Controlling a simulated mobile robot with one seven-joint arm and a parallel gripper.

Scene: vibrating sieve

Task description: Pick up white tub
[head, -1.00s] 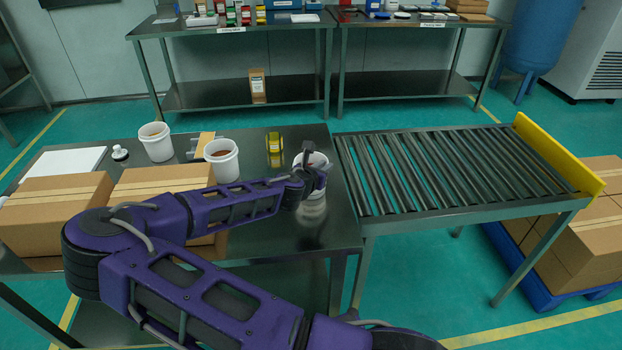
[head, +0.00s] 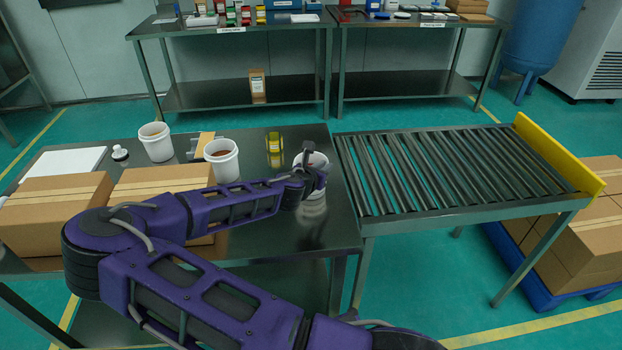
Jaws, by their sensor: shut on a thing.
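Three white tubs stand in the head view. One white tub (head: 320,178) is at the right end of the steel table, and my gripper (head: 307,160) is at it, shut on its near side and rim. My gripper hides part of this tub. Whether its base touches the table is hard to tell. A second white tub (head: 228,170) with brown contents stands to the left of my gripper.
Cardboard boxes (head: 52,205) fill the table's front left, beside my arm. A roller conveyor (head: 455,170) adjoins the table on the right, its rollers clear, with a yellow end stop (head: 560,155).

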